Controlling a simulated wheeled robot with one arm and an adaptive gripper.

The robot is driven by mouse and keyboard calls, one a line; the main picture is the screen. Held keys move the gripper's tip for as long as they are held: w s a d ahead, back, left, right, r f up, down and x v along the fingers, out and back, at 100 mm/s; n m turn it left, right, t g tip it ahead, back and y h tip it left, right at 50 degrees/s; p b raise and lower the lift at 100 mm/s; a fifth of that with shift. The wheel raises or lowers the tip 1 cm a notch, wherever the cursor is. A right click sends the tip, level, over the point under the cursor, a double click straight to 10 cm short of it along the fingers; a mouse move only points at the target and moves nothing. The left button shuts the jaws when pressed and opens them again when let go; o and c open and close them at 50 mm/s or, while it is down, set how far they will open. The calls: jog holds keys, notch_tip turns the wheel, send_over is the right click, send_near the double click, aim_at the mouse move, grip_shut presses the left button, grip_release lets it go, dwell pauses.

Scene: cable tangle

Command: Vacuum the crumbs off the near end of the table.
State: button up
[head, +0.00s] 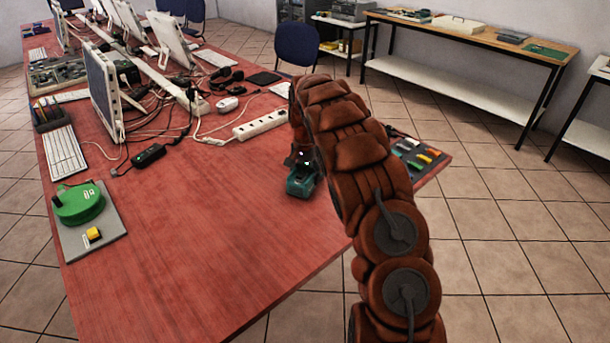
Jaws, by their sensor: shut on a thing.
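The red wooden table (190,235) runs away from me, and its near end looks bare. I cannot make out any crumbs on it at this size. My gripper (301,160) is over the right side of the table, mostly hidden behind my own brown arm. It is shut on a teal and dark device (301,183), which looks like a small hand vacuum. Only part of the device shows, low at the table top. I cannot tell whether it touches the surface.
A white power strip (262,125) and tangled cables lie beyond the gripper. A grey mat (108,222) with a green round case (78,203) is at left. A black box (149,155) sits on a cable. Small coloured items lie at the right edge. Monitors and keyboards stand farther back.

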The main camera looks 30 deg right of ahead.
jog(key=shift+r, duration=0.15)
jog(key=shift+r+p, duration=0.65)
jog(key=shift+r, duration=2.75)
jog(key=s+a+n+p, duration=0.1)
jog(key=s+a+n, duration=0.2)
jog(key=a, duration=0.3)
jog(key=s+a+n+p, duration=0.1)
jog(key=s+a+n, duration=0.2)
jog(key=a, duration=0.4)
jog(key=s+a+r+n+p, duration=0.1)
jog(key=s+a+n+p, duration=0.1)
jog(key=s+a+n, duration=0.2)
jog(key=a, duration=0.3)
jog(key=shift+a+n, duration=0.25)
jog(key=shift+n, duration=0.15)
